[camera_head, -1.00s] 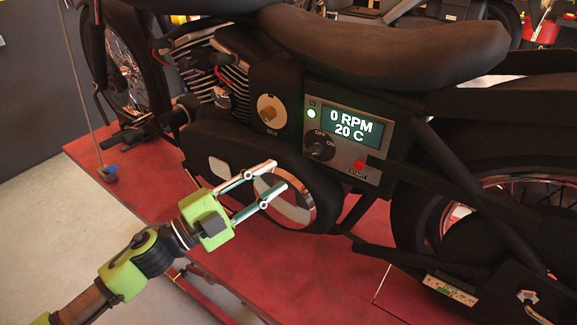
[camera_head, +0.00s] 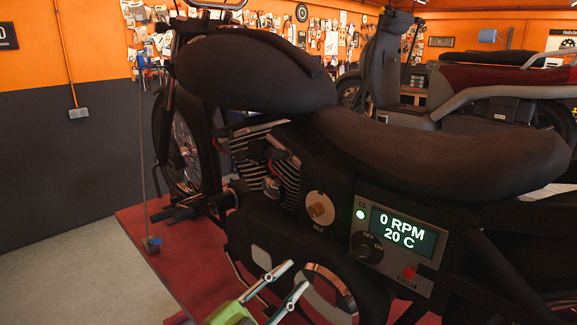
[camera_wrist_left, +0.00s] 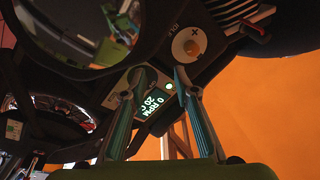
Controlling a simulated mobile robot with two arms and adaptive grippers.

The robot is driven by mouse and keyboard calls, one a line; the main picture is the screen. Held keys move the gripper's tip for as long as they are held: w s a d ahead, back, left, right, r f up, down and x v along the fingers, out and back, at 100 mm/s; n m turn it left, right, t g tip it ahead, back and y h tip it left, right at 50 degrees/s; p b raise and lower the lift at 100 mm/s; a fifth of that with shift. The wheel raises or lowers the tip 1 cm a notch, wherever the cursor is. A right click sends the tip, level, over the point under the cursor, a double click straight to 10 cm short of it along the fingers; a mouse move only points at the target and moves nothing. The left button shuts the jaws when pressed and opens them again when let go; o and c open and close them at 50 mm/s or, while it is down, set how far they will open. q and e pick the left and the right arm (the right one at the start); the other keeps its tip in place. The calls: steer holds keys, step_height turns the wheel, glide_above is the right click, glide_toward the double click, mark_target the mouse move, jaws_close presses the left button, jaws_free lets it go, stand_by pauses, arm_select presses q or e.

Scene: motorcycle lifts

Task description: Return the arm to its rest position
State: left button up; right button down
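My left gripper (camera_head: 298,275) reaches in at the bottom of the head view, in front of the round engine cover (camera_head: 330,291) of a black motorcycle (camera_head: 270,70). Its two fingers stand apart with nothing between them, so it is open and empty. In the left wrist view the gripper (camera_wrist_left: 161,72) shows both fingers apart, with the motorcycle's control panel (camera_wrist_left: 157,108) beyond them. I cannot tell the exact distance to the cover. Most of the left arm is below the head view. My right gripper is not in view.
The panel's display (camera_head: 403,232) reads 0 RPM, 20 C, with a lit green lamp (camera_head: 360,214). A knob (camera_head: 320,209) sits left of it. The motorcycle stands on a red lift (camera_head: 135,226). Bare floor (camera_head: 75,275) lies to the left. Another motorcycle (camera_head: 480,85) stands behind.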

arm_select(q)
steer(key=s+a+f+n+g+y, duration=0.1)
steer(key=s+a+f+n+y, duration=0.2)
steer(key=a+f+n+y, duration=0.35)
steer(key=s+a+f+n+g+y, duration=0.1)
steer(key=s+a+f+n+y, duration=0.2)
steer(key=a+f+n+y, duration=0.4)
steer(key=s+a+f+n+g, duration=0.1)
steer(key=s+a+f+g, duration=0.2)
steer(key=s, duration=0.5)
steer(key=s+a+f+g, duration=0.2)
steer(key=s+f+g, duration=0.1)
steer(key=s+f, duration=0.35)
steer(key=s+a+f+n+g, duration=0.1)
steer(key=s+a+f+g, duration=0.2)
steer(key=s, duration=0.6)
step_height(320, 180, down, 33)
steer(key=s+g+b, duration=0.1)
steer(key=s+b, duration=0.1)
steer(key=b, duration=0.4)
steer(key=s+a+f+g+b, duration=0.1)
steer(key=s+f+b, duration=0.3)
steer(key=s+f, duration=1.2)
step_height(320, 180, down, 4)
steer(key=shift+s+a+f, duration=0.15)
steer(key=shift+s+a, duration=0.25)
steer(key=shift+a, duration=0.2)
